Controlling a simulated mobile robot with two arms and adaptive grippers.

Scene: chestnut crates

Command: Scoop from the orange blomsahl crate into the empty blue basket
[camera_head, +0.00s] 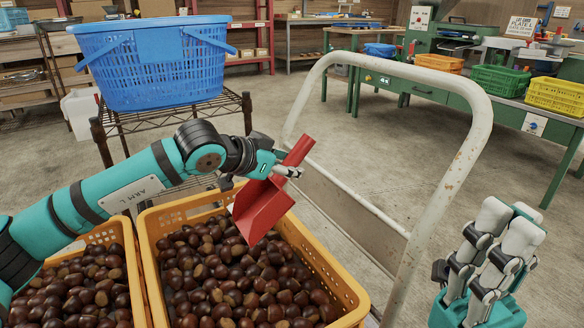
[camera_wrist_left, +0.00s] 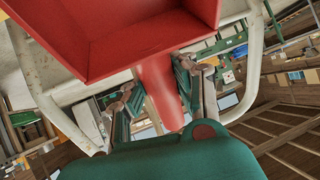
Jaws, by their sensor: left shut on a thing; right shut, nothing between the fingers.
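My left gripper (camera_head: 283,172) is shut on the handle of a red scoop (camera_head: 262,209), held above an orange crate (camera_head: 348,288) of chestnuts (camera_head: 235,278). The scoop tilts down toward the chestnuts; I cannot tell if its tip touches them. In the left wrist view the fingers (camera_wrist_left: 158,92) grip the handle, and the scoop pan (camera_wrist_left: 130,45) shows no chestnuts. The blue basket (camera_head: 155,70) stands on a wire rack at the upper left; its inside is mostly hidden by its wall. My right gripper (camera_head: 497,250) is shut and empty at the lower right.
A second orange crate (camera_head: 128,232) of chestnuts sits at the left, partly under my left arm. A pale metal cart handle (camera_head: 478,150) rises right of the crates. The wire rack (camera_head: 225,105) stands behind. Green benches with green and yellow crates (camera_head: 556,97) line the back right.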

